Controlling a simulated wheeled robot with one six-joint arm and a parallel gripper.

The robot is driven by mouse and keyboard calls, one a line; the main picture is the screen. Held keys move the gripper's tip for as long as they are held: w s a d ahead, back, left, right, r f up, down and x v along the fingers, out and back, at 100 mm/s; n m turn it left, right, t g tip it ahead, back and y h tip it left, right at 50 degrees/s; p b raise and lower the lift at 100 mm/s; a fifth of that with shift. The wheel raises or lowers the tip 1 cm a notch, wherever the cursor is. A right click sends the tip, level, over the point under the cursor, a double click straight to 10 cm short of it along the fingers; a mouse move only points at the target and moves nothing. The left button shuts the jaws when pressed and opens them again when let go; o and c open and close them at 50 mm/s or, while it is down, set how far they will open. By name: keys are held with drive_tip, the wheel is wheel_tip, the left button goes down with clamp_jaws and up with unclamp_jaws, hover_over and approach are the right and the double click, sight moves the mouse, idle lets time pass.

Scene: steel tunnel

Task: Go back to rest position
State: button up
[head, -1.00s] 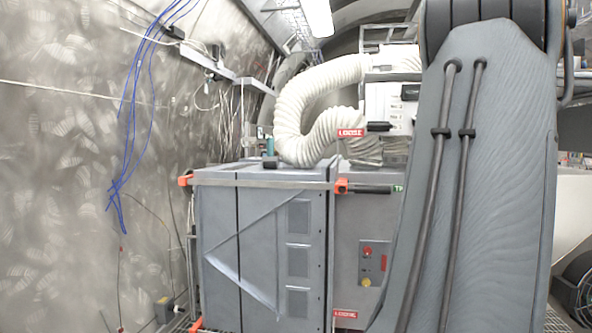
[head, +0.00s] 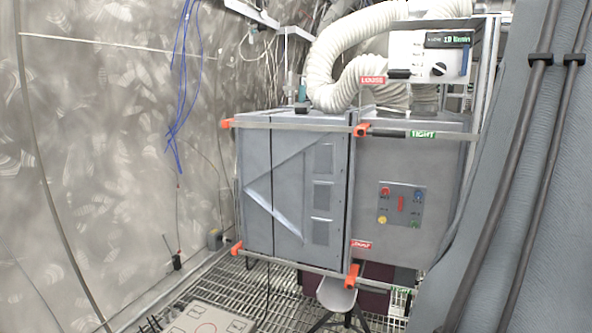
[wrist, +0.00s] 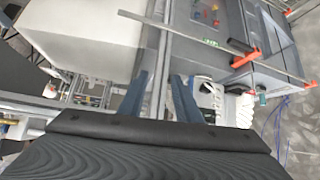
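My gripper (wrist: 160,92) shows in the wrist view. Its two blue-grey fingers stand apart with nothing between them, so it is open and empty. A grey cabinet with orange clamp ends shows upside down at the upper right of the wrist view, well beyond the fingers. In the head view, my grey arm link fills the right edge, and my gripper is out of that picture. The same grey cabinet (head: 295,190) stands in the middle there, with a control panel (head: 401,205) of coloured buttons on its right part.
A white ribbed hose (head: 325,75) and a white box with a dial (head: 430,55) are above the cabinet. Blue cables (head: 180,90) hang by the left wall. A white block (wrist: 85,35) shows in the wrist view.

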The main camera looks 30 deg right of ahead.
drive_tip(key=w+a+f+y, duration=0.1)
drive_tip(key=w+a+f, duration=0.2)
drive_tip(key=w+f, duration=0.35)
drive_tip(key=w+a+f+n+y, duration=0.1)
drive_tip(key=w+a+f, duration=0.2)
drive_tip(key=w+f, duration=0.35)
drive_tip(key=w+a+f+y, duration=0.1)
drive_tip(key=w+a+f, duration=0.35)
drive_tip(key=w, duration=0.25)
drive_tip(key=w+a+f+n+g+y, duration=0.1)
drive_tip(key=w+a+f, duration=0.4)
drive_tip(key=a+f, duration=0.3)
drive_tip(key=w+a+f+n+g+y, duration=0.1)
drive_tip(key=w+a+f, duration=0.3)
drive_tip(key=a+f, duration=0.35)
drive_tip(key=s+a+f+n+g+y, duration=0.1)
drive_tip(key=a+f, duration=0.7)
drive_tip(key=a, duration=0.3)
drive_tip(key=s+a+f+n+g, duration=0.1)
drive_tip(key=a+f, duration=0.8)
drive_tip(key=a, duration=0.2)
drive_tip(key=s+a+f+n+g, duration=0.1)
drive_tip(key=s+a+f+n, duration=0.2)
drive_tip(key=s+a+f, duration=0.8)
drive_tip(key=s+a, duration=0.2)
drive_tip(key=a, duration=0.1)
drive_tip(key=shift+s+a+g, duration=0.2)
drive_tip(key=shift+s+g, duration=0.1)
drive_tip(key=shift+s, duration=0.05)
